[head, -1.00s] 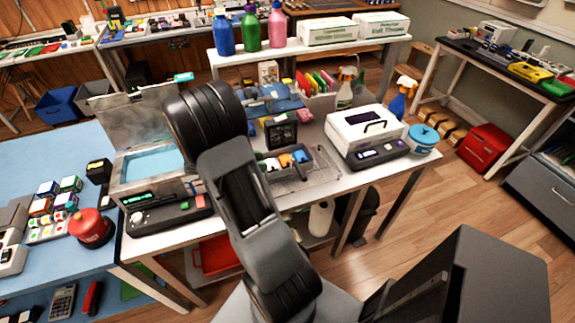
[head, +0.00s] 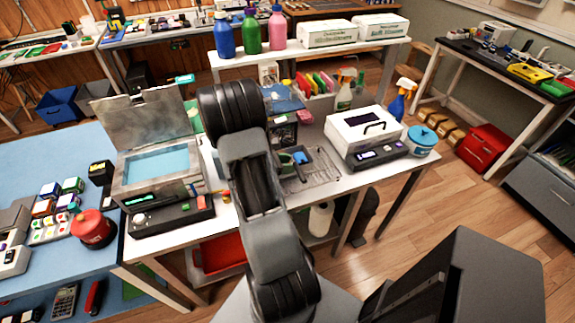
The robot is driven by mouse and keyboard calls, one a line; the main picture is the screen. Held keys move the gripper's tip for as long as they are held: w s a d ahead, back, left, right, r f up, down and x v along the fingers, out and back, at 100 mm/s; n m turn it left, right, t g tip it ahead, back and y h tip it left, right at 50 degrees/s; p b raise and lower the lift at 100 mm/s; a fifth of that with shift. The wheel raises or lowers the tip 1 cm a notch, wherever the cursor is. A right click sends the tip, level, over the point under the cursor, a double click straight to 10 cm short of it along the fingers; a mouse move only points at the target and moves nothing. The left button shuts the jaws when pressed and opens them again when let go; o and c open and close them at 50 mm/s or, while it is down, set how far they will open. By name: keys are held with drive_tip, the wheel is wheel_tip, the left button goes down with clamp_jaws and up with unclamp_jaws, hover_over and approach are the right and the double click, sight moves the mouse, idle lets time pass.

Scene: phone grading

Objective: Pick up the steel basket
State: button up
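The white machine (head: 365,135), a blue-lidded tub (head: 421,141) and spray bottles stand on the bench's right. A dark fan-like box (head: 284,133) is close behind my arm. Bottles (head: 250,30) and white cartons fill the shelf behind. Wooden floor is open at right.

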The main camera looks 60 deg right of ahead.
drive_tip(key=shift+c, duration=0.4)
clamp_jaws()
